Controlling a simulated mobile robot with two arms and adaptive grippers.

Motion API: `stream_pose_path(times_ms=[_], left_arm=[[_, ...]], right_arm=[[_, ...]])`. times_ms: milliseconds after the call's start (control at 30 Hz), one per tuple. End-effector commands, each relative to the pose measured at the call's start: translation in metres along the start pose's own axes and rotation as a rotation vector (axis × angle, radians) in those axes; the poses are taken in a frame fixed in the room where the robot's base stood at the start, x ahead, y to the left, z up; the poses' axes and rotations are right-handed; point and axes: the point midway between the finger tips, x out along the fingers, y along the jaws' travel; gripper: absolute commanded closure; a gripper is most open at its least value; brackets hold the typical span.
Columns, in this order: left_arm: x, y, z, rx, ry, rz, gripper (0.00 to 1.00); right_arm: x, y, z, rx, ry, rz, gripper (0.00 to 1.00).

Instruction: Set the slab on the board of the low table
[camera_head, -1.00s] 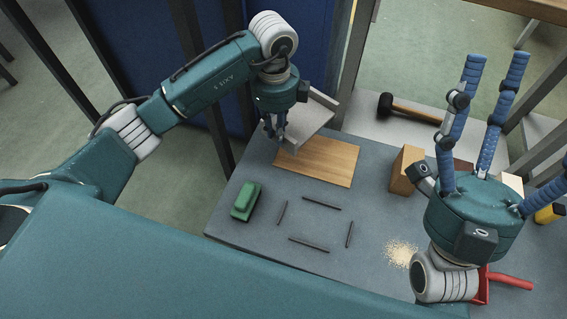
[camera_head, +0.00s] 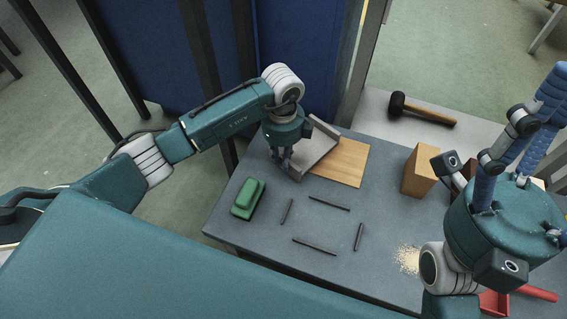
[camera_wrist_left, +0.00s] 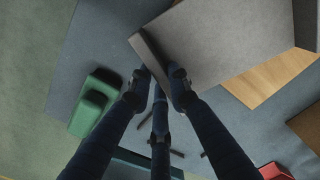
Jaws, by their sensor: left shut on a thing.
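The grey slab (camera_head: 318,146) is in my left gripper (camera_head: 284,160), which is shut on its near left edge. The slab also fills the top of the left wrist view (camera_wrist_left: 225,38). It looks tilted in the head view and overlaps the left part of the wooden board (camera_head: 346,164). I cannot tell whether it touches the board. The board lies flat on the grey low table (camera_head: 270,215) and shows past the slab's edge in the left wrist view (camera_wrist_left: 268,82). My right gripper (camera_head: 525,125) is empty, fingers up and apart, at the right edge.
A green block-like object (camera_head: 247,199) stands left of several thin dark bars (camera_head: 329,203). A wooden block (camera_head: 419,172) stands right of the board. Pale crumbs (camera_head: 408,259) and a red tool (camera_head: 535,293) are nearer. A mallet (camera_head: 422,110) lies beyond the table.

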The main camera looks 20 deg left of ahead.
Motion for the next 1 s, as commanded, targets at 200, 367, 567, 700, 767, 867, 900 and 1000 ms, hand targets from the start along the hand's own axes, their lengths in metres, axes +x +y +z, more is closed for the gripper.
stream_pose_path(times_ms=[200,367,567,700,767,867,900,1000], left_arm=[[0.013,-0.002,0.000,0.000,0.000,-0.006,1.00],[0.013,-0.001,0.000,-0.001,0.000,-0.005,1.00],[0.017,0.000,0.000,-0.001,0.000,0.000,0.65],[0.017,0.000,0.000,-0.001,0.000,0.000,0.64],[0.017,0.000,0.000,-0.001,0.000,0.000,0.64],[0.016,0.000,0.000,-0.001,0.000,0.000,0.64],[0.014,0.000,0.000,-0.001,0.000,-0.001,0.64],[0.002,0.000,0.001,0.000,-0.001,-0.002,0.64]], right_arm=[[0.003,-0.001,0.000,-0.003,0.018,-0.007,0.22],[0.003,-0.001,0.000,-0.002,0.017,-0.007,0.22],[0.003,-0.001,0.001,-0.003,0.018,-0.008,0.22],[0.003,-0.001,0.001,-0.002,0.018,-0.008,0.22],[0.003,-0.001,0.001,-0.002,0.018,-0.008,0.22],[0.003,-0.001,0.000,-0.002,0.018,-0.008,0.22],[0.004,-0.001,0.000,-0.002,0.018,-0.008,0.22],[0.008,-0.001,-0.002,-0.002,0.020,-0.006,0.22]])
